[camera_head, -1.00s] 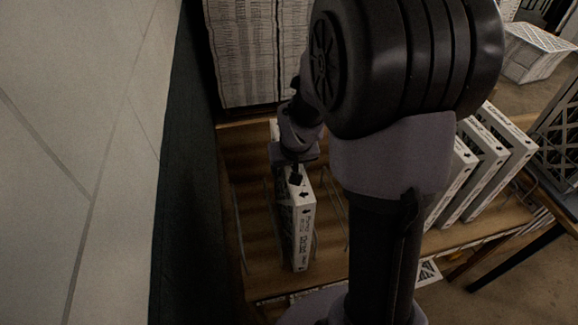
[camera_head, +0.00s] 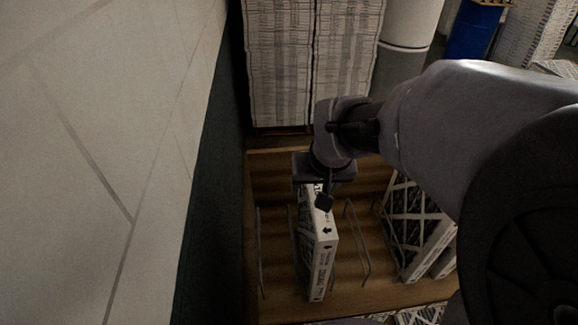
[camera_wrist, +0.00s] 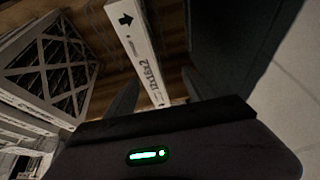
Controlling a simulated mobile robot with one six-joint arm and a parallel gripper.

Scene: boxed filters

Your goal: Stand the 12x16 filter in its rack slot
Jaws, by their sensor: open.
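The 12x16 filter (camera_head: 322,262), a thin white-framed panel with black print and arrows on its edge, stands upright on the wooden rack (camera_head: 276,278), between bent wire dividers (camera_head: 351,240). Its printed edge reads 12x16x2 in the wrist view (camera_wrist: 140,45). My gripper (camera_head: 323,196) is at the far end of the filter's top edge. In the wrist view my open gripper's dark fingers (camera_wrist: 160,92) lie on either side of the filter's edge. Whether either finger touches it, and the filter's bottom edge, I cannot see.
Other white-framed filters (camera_head: 408,229) stand to the right on the rack, partly behind my arm. A pale wall (camera_head: 90,170) with a dark lower band runs close along the left. Tall stacks of boxes (camera_head: 313,60) stand behind. Bare slots flank the filter.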

